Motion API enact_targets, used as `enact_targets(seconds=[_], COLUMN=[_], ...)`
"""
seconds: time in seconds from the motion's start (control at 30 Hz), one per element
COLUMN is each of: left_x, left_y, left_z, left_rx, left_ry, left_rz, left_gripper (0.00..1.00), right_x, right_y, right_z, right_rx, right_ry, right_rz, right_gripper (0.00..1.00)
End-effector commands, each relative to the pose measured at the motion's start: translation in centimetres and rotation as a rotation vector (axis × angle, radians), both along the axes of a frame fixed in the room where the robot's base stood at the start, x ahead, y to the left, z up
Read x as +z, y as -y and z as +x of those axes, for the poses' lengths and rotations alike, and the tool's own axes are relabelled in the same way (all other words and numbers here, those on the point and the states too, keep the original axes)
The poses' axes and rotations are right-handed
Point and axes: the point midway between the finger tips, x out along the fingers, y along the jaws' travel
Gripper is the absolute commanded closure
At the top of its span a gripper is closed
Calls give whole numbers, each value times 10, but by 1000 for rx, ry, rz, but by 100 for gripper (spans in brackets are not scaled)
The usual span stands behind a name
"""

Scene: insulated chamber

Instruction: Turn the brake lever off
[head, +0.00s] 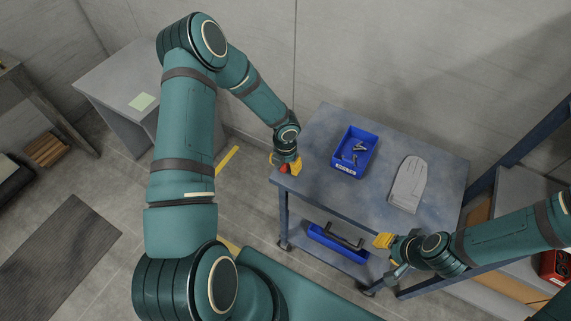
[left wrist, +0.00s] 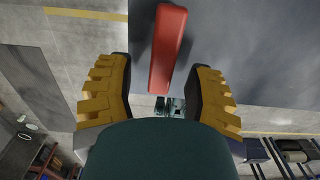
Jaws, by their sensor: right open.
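The red brake lever (head: 284,169) is at the left corner of the blue-grey cart (head: 325,150). In the left wrist view the red lever (left wrist: 167,48) is a long bar between my left gripper's yellow fingers, nearer their tips. My left gripper (head: 286,163) is at that cart corner. Its fingers (left wrist: 160,68) are spread, with a visible gap on each side of the lever. The lever's mount is hidden. My right gripper (head: 384,241) is open by the cart's front right edge, away from the lever.
Another blue bin (head: 322,239) is on the lower shelf. A grey cabinet (head: 120,75) stands at the left. A blue-framed shelf (head: 520,145) is at the right.

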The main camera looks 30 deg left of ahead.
Motion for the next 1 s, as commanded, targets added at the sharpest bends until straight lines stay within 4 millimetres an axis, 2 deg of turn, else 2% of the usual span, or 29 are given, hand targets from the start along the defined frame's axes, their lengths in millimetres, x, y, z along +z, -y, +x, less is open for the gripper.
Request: enact_targets(seconds=[0.13,0.27,0.5,0.7,0.83,1.0], left_x=[4,20,69,102,115,120], left_y=[0,-1,-1,-1,0,0], left_z=[1,2,1,1,0,0], left_rx=[1,2,2,2,2,0], left_ry=[3,4,5,2,1,0], left_rz=[1,1,2,1,0,1], left_gripper=[47,47,47,47,47,47], right_x=[0,0,0,0,0,0], right_y=[0,0,0,0,0,0], right_z=[0,0,0,0,0,0], right_rx=[0,0,0,0,0,0], right_ry=[0,0,0,0,0,0], right_rz=[0,0,0,0,0,0], right_gripper=[66,66,66,66,66,66])
